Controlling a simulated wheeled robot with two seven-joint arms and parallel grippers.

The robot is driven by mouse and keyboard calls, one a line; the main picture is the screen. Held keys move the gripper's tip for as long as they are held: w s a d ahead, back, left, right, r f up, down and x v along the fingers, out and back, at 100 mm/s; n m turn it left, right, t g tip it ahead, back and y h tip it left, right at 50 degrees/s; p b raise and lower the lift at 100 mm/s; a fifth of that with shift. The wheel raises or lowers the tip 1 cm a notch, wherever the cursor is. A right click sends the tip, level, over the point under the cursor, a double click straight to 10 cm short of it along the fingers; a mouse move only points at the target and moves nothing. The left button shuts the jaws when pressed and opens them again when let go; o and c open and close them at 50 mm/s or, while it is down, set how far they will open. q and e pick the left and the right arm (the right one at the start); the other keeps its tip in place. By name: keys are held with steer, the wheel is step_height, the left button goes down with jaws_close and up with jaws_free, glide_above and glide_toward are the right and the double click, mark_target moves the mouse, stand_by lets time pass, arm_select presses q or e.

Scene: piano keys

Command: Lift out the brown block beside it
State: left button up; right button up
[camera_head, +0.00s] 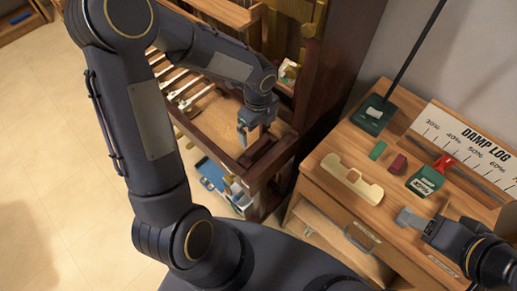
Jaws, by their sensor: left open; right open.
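A dark brown block (262,152) sits at the right end of the open piano key bed (207,118), against the cabinet side. My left gripper (256,131) is open and points down just above and behind this block, with its fingers close to it. I cannot tell whether they touch it. Several white keys (182,88) lie to the left in the bed. My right gripper (418,222) is open and empty over the front right of the wooden side cabinet. The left arm hides part of the piano.
The side cabinet top (330,150) holds a cream shaped plate (352,182), a green block (378,150), a dark red block (398,164), a green labelled box (424,181), and a green-based rod (374,113). A damp log board (468,145) stands behind. A blue tool case (212,176) sits below the piano.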

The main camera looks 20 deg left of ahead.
mark_target(258, 144)
arm_select(q)
step_height(258, 144, down, 8)
steer(key=shift+r, duration=0.1)
steer(key=shift+a, duration=0.1)
steer(key=c, duration=1.1)
steer(key=shift+c, duration=0.4)
steer(key=shift+r, duration=0.1)
